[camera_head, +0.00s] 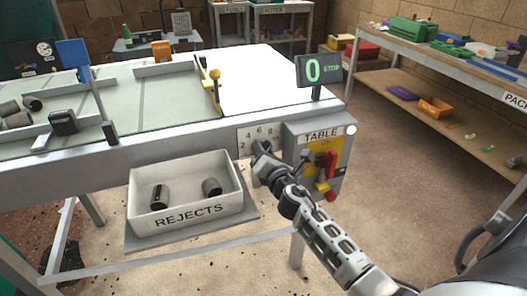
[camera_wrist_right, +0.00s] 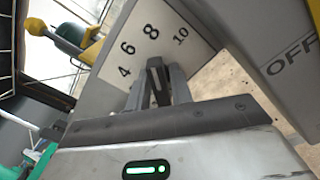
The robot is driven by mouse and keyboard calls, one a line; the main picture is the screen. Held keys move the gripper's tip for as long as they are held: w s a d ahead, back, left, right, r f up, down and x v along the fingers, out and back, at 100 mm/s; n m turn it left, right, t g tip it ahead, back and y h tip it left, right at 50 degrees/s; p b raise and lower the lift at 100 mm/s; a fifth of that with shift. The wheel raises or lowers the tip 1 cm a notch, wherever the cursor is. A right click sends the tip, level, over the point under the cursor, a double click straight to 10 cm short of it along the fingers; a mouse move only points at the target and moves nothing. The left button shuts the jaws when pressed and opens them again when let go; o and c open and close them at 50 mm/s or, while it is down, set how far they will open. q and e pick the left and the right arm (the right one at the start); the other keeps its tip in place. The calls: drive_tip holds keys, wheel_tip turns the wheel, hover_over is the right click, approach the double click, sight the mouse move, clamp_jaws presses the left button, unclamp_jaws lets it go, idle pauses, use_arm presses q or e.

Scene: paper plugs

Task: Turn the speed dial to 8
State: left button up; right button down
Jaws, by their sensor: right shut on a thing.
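The speed dial's white plate (camera_head: 246,133) is on the front of the table, left of the TABLE switch box. In the right wrist view the plate (camera_wrist_right: 188,62) shows the numbers 4, 6, 8 and 10. My right gripper (camera_head: 262,150) is at the plate, shut on the dark dial knob (camera_wrist_right: 156,64). The knob is mostly hidden between the fingers (camera_wrist_right: 156,88), so I cannot tell exactly which number it points to. My left gripper is not in view.
The TABLE switch box (camera_head: 338,134) with a red lever (camera_head: 330,163) is close to the right of my gripper. The REJECTS bin (camera_head: 187,214) with two dark plugs stands below left. A shelf (camera_head: 447,72) with coloured parts is at the right, with open floor before it.

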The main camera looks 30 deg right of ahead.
idle(0.5)
drive_tip(key=c, duration=1.4)
unclamp_jaws()
drive_tip(key=shift+s, duration=0.1)
drive_tip(key=b+v, duration=0.1)
drive_tip(key=v, duration=1.4)
drive_tip(key=shift+s+b, duration=0.3)
drive_tip(key=shift+s, duration=0.15)
drive_tip(key=s+a+f+m+g+y, duration=0.3)
drive_tip(key=a+m, duration=0.5)
drive_tip(key=m, duration=0.3)
drive_tip(key=s+a+f+m+g+y+p, duration=0.1)
drive_tip(key=s+a+f+m+g+y, duration=0.2)
drive_tip(key=m, duration=0.9)
drive_tip(key=s+a+f+y, duration=0.2)
drive_tip(key=s+a+f, duration=0.2)
drive_tip(key=a+f, duration=0.1)
drive_tip(key=shift+s+a+f+m+g, duration=0.3)
drive_tip(key=shift+s+a+f, duration=0.1)
drive_tip(key=shift+a, duration=0.35)
